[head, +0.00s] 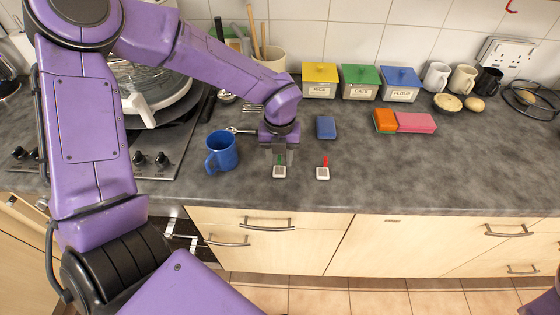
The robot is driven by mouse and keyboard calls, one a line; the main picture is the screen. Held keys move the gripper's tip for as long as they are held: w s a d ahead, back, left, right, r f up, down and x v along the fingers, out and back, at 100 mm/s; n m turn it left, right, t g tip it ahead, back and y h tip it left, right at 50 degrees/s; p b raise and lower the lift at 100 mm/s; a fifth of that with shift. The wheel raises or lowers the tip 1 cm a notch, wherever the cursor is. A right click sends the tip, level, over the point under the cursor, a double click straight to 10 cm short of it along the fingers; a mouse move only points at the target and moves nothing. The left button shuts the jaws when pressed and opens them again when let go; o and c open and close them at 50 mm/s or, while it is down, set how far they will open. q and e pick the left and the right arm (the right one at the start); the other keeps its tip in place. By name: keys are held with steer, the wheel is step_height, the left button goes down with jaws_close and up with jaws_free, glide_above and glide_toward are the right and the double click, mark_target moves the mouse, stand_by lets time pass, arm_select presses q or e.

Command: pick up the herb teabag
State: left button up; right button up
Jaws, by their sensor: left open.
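Two small pale teabags lie near the front edge of the grey counter. One has a green tag (279,172) and the other, to its right, has a red tag (323,173). No lettering can be read on them; the green one looks like the herb teabag. My left gripper (280,157) points down just behind and over the green-tagged teabag, with its jaws open. It partly covers the green tag, and I cannot tell whether the fingers touch it. My right gripper is out of view.
A blue mug (221,152) stands left of my left gripper. A blue block (326,127) lies behind the teabags, with an orange block (384,120) and a pink block (416,122) farther right. Yellow, green and blue-lidded canisters line the wall. The front right counter is clear.

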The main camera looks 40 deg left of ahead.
mark_target(279, 157)
arm_select(q)
steer(key=shift+s+f, duration=0.1)
steer(key=shift+f, duration=0.35)
jaws_close()
step_height(279, 157, up, 10)
steer(key=shift+r+b, duration=0.1)
steer(key=shift+b, duration=0.8)
